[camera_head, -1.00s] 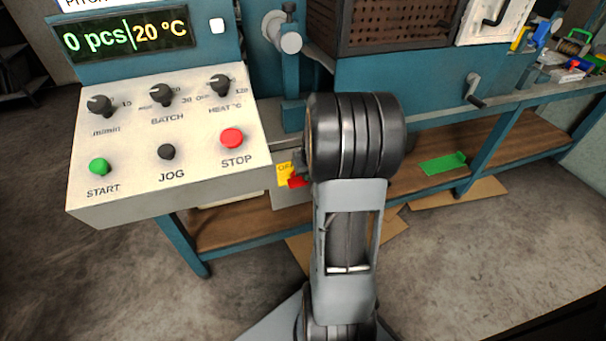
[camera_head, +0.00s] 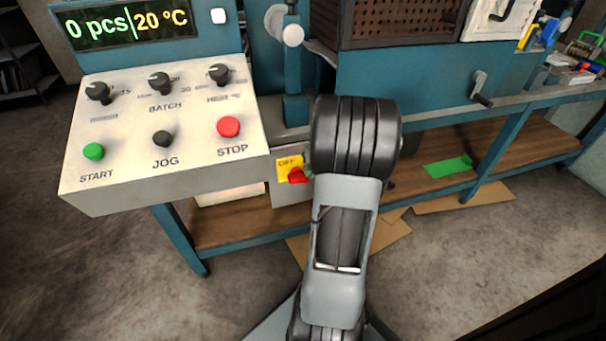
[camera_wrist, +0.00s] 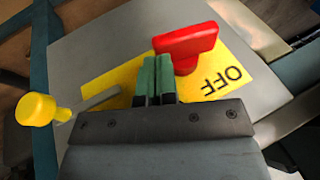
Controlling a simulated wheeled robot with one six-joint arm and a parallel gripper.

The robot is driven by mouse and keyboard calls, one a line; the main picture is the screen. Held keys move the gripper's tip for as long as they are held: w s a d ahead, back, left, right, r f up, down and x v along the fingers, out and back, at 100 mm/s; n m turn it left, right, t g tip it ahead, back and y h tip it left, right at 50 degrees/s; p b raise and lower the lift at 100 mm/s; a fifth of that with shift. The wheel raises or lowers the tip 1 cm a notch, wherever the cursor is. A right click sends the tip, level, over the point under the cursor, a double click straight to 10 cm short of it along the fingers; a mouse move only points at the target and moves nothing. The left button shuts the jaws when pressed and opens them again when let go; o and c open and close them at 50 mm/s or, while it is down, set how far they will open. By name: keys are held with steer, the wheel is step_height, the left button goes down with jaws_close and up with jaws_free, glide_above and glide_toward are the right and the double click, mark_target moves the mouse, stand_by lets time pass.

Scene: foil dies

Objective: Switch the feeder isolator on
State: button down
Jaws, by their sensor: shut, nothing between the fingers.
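The feeder isolator is a red handle (camera_wrist: 186,45) on a yellow plate (camera_wrist: 228,77) marked OFF, on a grey box (camera_wrist: 90,58). In the wrist view the lettering appears upside down. My gripper (camera_wrist: 155,66) is shut and empty, its green fingertips close beside the left end of the red handle; I cannot tell whether they touch. In the head view the red handle (camera_head: 297,175) and yellow plate (camera_head: 286,165) show just left of my arm, which hides the gripper and part of the box.
A yellow knob (camera_wrist: 36,109) on a grey lever stands left of the fingers in the wrist view. The control panel (camera_head: 200,170) with START, JOG and STOP buttons overhangs left of the isolator. A blue bench frame (camera_head: 185,240) with a wooden shelf stands behind.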

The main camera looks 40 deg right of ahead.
steer(key=shift+s+d+f+m+t+y+b, duration=0.1)
steer(key=shift+d+f+m+t+y+b, duration=0.1)
steer(key=shift+f+t+y+b, duration=0.65)
steer(key=shift+s+d+f+m+t+y+b, duration=0.15)
steer(key=shift+f+t+y+b, duration=0.3)
steer(key=shift+f+y+b, duration=0.7)
steer(key=shift+w+f, duration=0.1)
steer(key=p+v, duration=0.4)
steer(key=v, duration=0.9)
steer(key=shift+d+r, duration=0.2)
steer(key=shift+d, duration=0.1)
steer(key=shift+s, duration=0.25)
